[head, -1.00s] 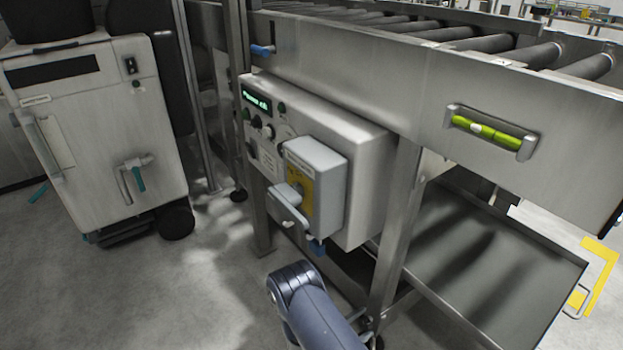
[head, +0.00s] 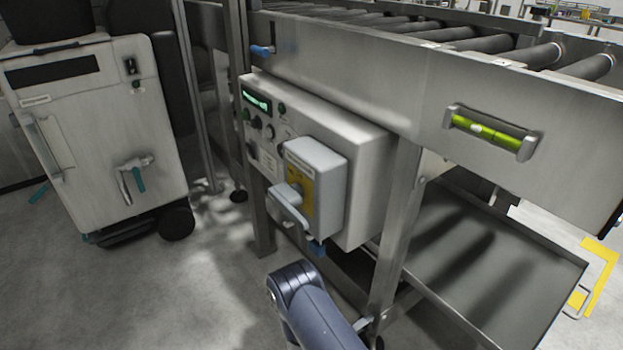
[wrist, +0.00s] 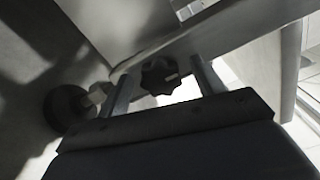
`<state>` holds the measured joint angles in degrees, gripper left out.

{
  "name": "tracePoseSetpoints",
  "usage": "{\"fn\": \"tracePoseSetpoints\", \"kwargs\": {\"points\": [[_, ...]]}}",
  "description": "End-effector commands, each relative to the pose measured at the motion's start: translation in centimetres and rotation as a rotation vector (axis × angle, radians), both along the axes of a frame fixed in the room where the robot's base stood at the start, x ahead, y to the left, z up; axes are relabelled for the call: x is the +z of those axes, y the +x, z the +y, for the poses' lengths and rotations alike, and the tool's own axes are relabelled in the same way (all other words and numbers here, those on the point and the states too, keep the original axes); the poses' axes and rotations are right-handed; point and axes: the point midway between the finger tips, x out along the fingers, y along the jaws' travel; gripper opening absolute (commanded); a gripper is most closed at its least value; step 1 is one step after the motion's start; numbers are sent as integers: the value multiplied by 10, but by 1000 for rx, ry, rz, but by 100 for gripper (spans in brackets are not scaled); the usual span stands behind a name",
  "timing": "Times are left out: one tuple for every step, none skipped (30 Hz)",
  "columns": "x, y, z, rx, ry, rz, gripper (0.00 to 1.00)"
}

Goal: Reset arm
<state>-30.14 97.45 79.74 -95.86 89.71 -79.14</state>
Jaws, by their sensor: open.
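My arm (head: 308,303) shows at the bottom centre of the head view, below and in front of the control box; its gripper is out of sight there. In the wrist view my gripper (wrist: 163,82) has its two fingers spread apart, with nothing held. A dark lobed knob (wrist: 158,76) appears between the fingers. I cannot tell how far beyond them it is.
A grey control box (head: 360,150) with a switch handle (head: 287,203) hangs under the roller conveyor (head: 400,60). A metal leg (head: 396,235) stands right of my arm. A white cabinet (head: 90,120) is at left. The floor (head: 190,290) between is clear.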

Motion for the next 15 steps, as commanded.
{"fn": "tracePoseSetpoints", "kwargs": {"points": [[0, 0, 0, 0, 20, -28, 64], [0, 0, 0, 0, 32, -44, 64], [0, 0, 0, 0, 47, -65, 64], [0, 0, 0, 0, 57, -78, 64], [0, 0, 0, 0, 66, -91, 64], [0, 0, 0, 0, 78, -107, 64], [0, 0, 0, 0, 85, -117, 64], [0, 0, 0, 0, 91, -125, 64], [0, 0, 0, 0, 98, -135, 64], [0, 0, 0, 0, 102, -141, 64], [0, 0, 0, 0, 105, -145, 64], [0, 0, 0, 0, 109, -150, 64], [0, 0, 0, 0, 111, -153, 64], [0, 0, 0, 0, 112, -155, 64], [0, 0, 0, 0, 113, -155, 64]]}}
